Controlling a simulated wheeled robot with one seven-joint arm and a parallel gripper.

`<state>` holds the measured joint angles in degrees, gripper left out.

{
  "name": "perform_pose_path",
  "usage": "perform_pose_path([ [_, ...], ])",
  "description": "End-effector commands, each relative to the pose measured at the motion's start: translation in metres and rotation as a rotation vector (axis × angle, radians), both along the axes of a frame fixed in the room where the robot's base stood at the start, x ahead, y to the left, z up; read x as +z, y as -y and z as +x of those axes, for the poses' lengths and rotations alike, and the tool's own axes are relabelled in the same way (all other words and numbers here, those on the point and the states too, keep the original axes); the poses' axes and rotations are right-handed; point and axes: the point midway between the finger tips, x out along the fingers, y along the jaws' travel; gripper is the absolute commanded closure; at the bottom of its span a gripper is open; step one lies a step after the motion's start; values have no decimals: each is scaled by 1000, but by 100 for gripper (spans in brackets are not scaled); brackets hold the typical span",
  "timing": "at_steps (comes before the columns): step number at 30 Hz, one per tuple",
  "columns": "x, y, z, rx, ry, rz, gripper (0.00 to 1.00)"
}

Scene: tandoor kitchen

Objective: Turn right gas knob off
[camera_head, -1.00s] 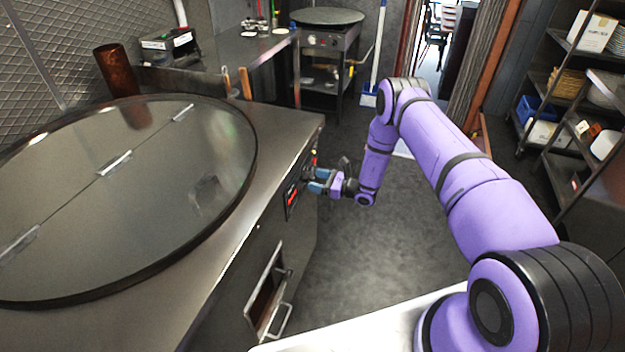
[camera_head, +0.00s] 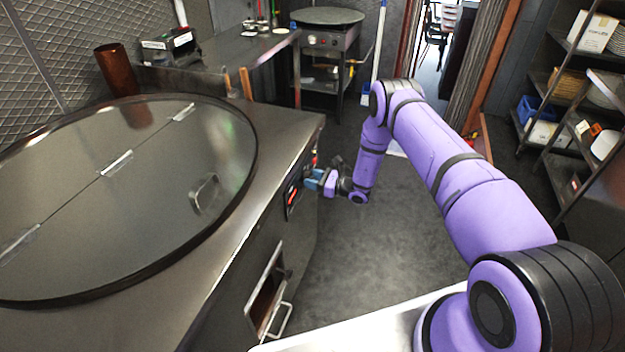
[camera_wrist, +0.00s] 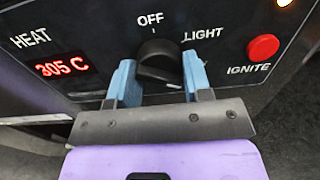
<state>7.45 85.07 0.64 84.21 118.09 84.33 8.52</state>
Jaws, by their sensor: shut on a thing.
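A black gas knob (camera_wrist: 160,57) sits on the dark control panel in the wrist view, below the word OFF and between HEAT and LIGHT. My gripper (camera_wrist: 159,68) has its two blue fingers on either side of the knob, shut on it. In the head view, my gripper (camera_head: 314,180) is at the panel on the right side face of the steel tandoor counter. The knob is hidden there by the fingers. I cannot clearly read the knob's pointer direction.
A red display (camera_wrist: 66,65) reads 305 C, and a red IGNITE button (camera_wrist: 263,47) is right of the knob. A steel handle (camera_head: 279,320) sticks out lower on the counter front. The floor (camera_head: 365,240) right of the counter is clear.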

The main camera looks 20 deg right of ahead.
Motion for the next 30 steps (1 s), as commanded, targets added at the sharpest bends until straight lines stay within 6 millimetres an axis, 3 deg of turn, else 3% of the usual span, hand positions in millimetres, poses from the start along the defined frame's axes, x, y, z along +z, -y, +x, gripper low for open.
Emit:
perform_pose_path([
  [11,1,1,1,-2,148,-105,78],
  [30,1,2,2,-4,632,-459,78],
])
